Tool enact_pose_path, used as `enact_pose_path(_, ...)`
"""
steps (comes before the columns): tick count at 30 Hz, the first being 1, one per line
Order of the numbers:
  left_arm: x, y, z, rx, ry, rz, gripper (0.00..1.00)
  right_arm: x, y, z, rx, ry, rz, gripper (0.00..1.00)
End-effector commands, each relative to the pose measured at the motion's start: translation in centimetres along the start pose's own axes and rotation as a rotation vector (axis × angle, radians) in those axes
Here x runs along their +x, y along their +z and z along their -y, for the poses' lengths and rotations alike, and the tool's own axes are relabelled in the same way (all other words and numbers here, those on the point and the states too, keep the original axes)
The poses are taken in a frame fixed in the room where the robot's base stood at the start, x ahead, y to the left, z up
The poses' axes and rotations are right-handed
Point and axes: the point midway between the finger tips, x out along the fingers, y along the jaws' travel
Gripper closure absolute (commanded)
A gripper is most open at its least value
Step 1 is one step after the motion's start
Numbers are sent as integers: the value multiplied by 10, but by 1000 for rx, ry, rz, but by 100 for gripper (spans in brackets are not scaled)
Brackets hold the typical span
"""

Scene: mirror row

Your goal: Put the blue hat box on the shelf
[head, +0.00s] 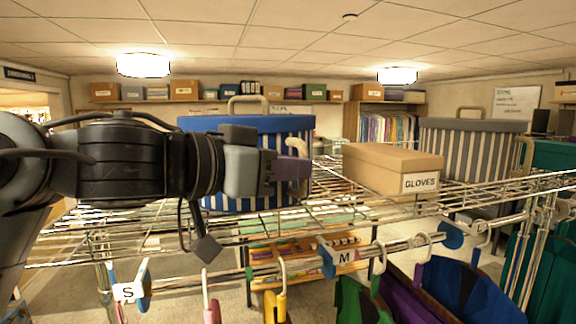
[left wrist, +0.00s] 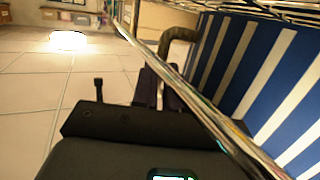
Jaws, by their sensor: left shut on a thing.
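The blue hat box (head: 222,124) has a blue lid, blue and white striped sides, a top handle and a curved beige side handle (head: 297,146). It stands upright at the wire shelf (head: 345,212), left of the middle in the head view. I cannot tell whether its base rests on the wires. My left gripper (head: 300,169) is in front of the box, its purple fingers shut on the side handle. In the left wrist view the striped side (left wrist: 255,75) fills the right, with the handle (left wrist: 178,42) by the fingers (left wrist: 158,92). My right gripper is out of view.
A tan GLOVES box (head: 385,168) stands on the shelf to the right, with a grey striped box (head: 470,145) beyond it. A rail below the shelf front carries hangers, size tags (head: 345,258) and clothes (head: 465,290). A wire bar (left wrist: 185,85) crosses close to the wrist camera.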

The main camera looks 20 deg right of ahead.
Motion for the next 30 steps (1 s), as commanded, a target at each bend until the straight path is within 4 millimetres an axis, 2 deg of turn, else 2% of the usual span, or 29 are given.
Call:
enact_pose_path(16, 0, 7, -1, 4, 0, -5, 100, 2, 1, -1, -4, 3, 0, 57)
enact_pose_path(17, 1, 8, 0, 0, 0, -1, 82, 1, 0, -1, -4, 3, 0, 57)
enact_pose_path(21, 1, 7, 0, 0, 0, -1, 61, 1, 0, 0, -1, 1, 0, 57)
enact_pose_path(30, 1, 6, 0, 0, 0, -1, 61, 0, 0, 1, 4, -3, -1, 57)
